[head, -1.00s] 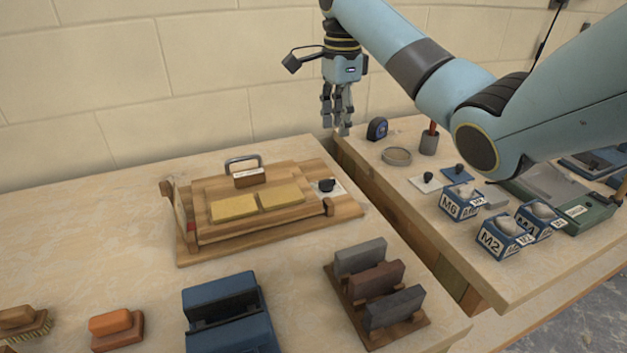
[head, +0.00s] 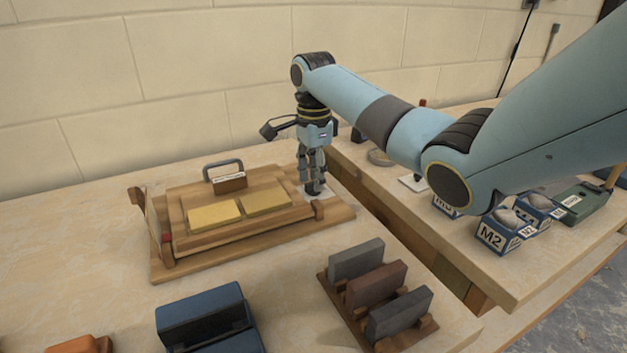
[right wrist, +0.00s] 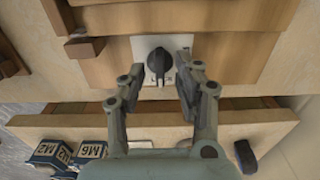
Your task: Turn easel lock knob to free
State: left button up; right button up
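The easel (head: 215,222) is a wooden board with a hinged upper panel, lying on the left table. Its black lock knob (right wrist: 159,62) sits on a white plate (right wrist: 147,44) with partly covered lettering. In the head view the plate (head: 326,193) shows at the easel's right end, and the knob is mostly hidden by my gripper. My right gripper (head: 313,188) points down over the knob. In the right wrist view its fingers (right wrist: 161,74) are open, one on each side of the knob, with gaps visible between. My left gripper is not in view.
A rack of bricks (head: 373,285) and a blue case (head: 207,318) stand in front. A gap separates the right table, which holds labelled tubs (head: 499,237).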

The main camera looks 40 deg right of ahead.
jog(key=shift+f, duration=0.5)
jog(key=shift+c, duration=0.4)
grip_shut()
jog(key=shift+r, duration=0.1)
